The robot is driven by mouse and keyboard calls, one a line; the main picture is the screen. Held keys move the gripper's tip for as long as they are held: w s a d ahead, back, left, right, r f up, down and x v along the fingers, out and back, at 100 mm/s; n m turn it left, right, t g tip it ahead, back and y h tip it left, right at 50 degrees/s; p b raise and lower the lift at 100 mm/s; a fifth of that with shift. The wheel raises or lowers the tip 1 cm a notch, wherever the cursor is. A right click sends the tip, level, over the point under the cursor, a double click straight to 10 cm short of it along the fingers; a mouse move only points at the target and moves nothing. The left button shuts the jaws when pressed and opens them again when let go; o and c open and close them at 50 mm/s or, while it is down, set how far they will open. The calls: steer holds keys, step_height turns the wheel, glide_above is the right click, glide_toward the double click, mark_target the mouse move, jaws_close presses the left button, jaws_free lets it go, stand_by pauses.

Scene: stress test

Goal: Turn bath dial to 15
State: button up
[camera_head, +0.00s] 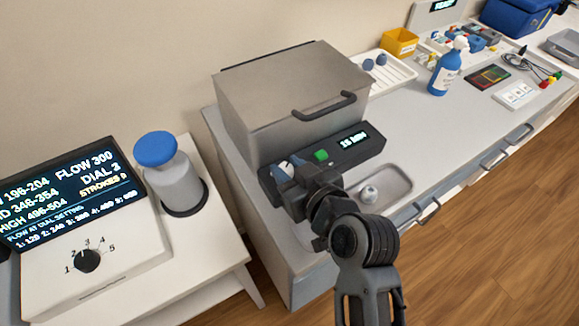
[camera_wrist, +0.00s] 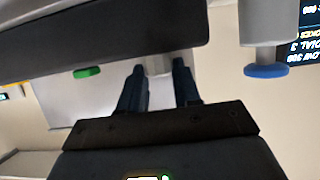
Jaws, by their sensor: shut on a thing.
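The bath (camera_head: 290,115) is a grey lidded box with a black front panel (camera_head: 353,157). Its lit display (camera_head: 353,140) seems to read "15 MIN", in small text. A green button (camera_head: 321,155) sits left of the display, and it also shows in the wrist view (camera_wrist: 88,72). My gripper (camera_head: 288,170) is at the left end of the panel. In the wrist view its two dark fingers (camera_wrist: 157,76) stand either side of the pale bath dial (camera_wrist: 158,64) and are shut on it. The dial's marks are hidden.
A flow display box (camera_head: 88,225) with its own dial (camera_head: 87,261) and a blue-topped pump (camera_head: 175,175) stand on the left table. A sink (camera_head: 402,182) lies right of my arm. A blue spray bottle (camera_head: 447,70) and white rack (camera_head: 400,74) stand farther back.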

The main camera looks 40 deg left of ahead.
steer(key=shift+m+t+h+p, duration=0.3)
steer(key=shift+m+t+p, duration=0.3)
steer(key=o, duration=1.1)
steer(key=shift+c, duration=0.2)
steer(key=b+v, duration=0.1)
steer(key=v, duration=0.6)
steer(key=shift+s+d, duration=0.25)
steer(key=shift+r, duration=0.1)
steer(key=shift+d, duration=0.1)
